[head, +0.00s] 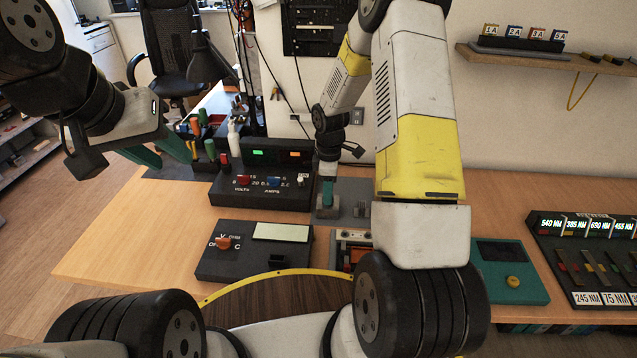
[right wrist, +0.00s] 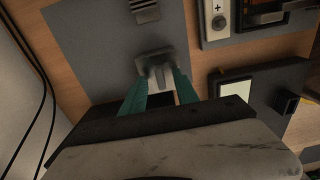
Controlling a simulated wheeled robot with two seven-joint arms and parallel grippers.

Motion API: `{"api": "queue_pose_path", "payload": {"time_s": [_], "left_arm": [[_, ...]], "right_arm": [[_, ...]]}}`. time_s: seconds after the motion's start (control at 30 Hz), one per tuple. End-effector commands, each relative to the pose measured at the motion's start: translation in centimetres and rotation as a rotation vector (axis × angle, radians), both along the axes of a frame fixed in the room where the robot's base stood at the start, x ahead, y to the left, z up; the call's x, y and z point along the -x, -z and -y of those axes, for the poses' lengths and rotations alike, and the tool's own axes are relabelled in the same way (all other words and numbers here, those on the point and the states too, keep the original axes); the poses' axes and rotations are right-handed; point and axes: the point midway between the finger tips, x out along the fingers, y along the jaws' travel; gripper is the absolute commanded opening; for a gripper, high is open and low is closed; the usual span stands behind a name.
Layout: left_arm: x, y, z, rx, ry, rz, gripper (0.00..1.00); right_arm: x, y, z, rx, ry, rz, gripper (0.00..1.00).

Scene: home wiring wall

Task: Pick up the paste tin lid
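My right gripper (head: 327,203) points down over the grey mat (head: 352,192) behind the bench's middle. In the right wrist view, its two teal fingers (right wrist: 159,82) stand apart, one on each side of a small pale grey piece (right wrist: 156,66) on the mat. This piece may be the paste tin lid, but its shape is partly hidden by the fingers. I cannot tell whether the fingers touch it. My left gripper (head: 165,157) is open and empty, raised at the left over the bench. No tin is clearly visible.
A black power supply (head: 262,188) stands left of the right gripper, with a meter box (head: 254,250) in front. A teal device (head: 511,272) and labelled rack (head: 590,255) stand at the right. Hand tools (head: 210,148) crowd the back left. The bench's left front is clear.

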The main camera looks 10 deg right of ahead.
Motion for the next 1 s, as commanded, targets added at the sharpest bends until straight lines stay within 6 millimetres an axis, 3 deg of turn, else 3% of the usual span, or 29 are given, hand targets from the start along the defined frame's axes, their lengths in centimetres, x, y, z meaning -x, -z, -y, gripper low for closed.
{"api": "queue_pose_path", "payload": {"time_s": [0.1, 0.37, 0.5, 0.57, 1.0], "left_arm": [[0.0, 0.0, 0.0, 0.0, 0.0, 0.0, 0.36], [0.0, 0.0, 0.0, 0.0, 0.0, 0.0, 0.36], [0.0, 0.0, 0.0, 0.0, 0.0, 0.0, 0.36], [0.0, 0.0, 0.0, 0.0, 0.0, 0.0, 0.36], [0.0, 0.0, 0.0, 0.0, 0.0, 0.0, 0.36]], "right_arm": [[0.01, 1.13, 0.01, 0.0, 0.0, 0.0, 0.36], [-0.01, 1.3, 0.0, 0.0, 0.001, 0.001, 0.36], [-0.01, 1.29, 0.0, 0.0, 0.001, 0.001, 0.09], [-0.01, 1.28, 0.0, 0.0, 0.001, 0.001, 0.0], [-0.03, 1.04, 0.0, 0.0, 0.001, 0.002, 0.0]]}}
